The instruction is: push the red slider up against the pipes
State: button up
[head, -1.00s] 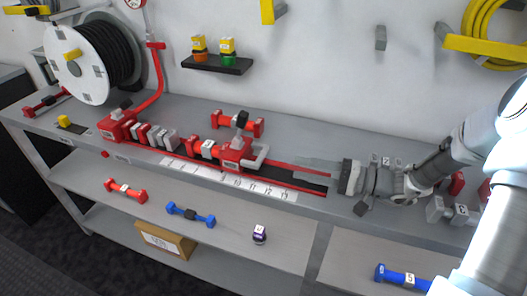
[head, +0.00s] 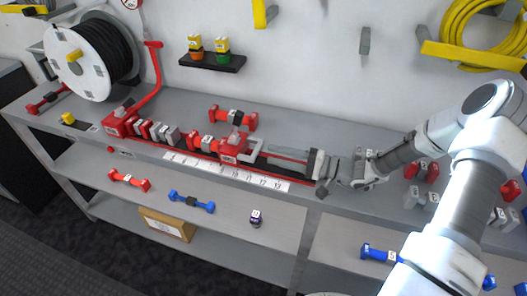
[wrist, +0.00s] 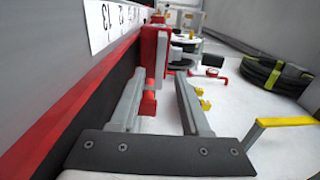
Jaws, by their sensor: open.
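The red slider (head: 236,146), with a light grey handle on its right side, sits on the red rail of the bench-top fixture. It also shows in the wrist view (wrist: 155,45), straight ahead. To its left on the rail lie a red pipe (head: 207,143) with a light middle and several grey blocks (head: 160,133). The slider looks close to the red pipe; I cannot tell if they touch. My gripper (head: 270,153) is open, low over the rail's right end, its fingers pointing left at the slider. In the wrist view its fingertips (wrist: 161,78) are spread, short of or near the handle.
A numbered white scale (head: 225,172) runs along the front of the rail. Another red pipe (head: 233,118) lies behind the slider. A black hose reel (head: 100,55) stands at the back left. Red and grey pieces (head: 422,170) lie right of my wrist.

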aim_at(243, 150)
jog(key=shift+x, duration=1.85)
grip_shut()
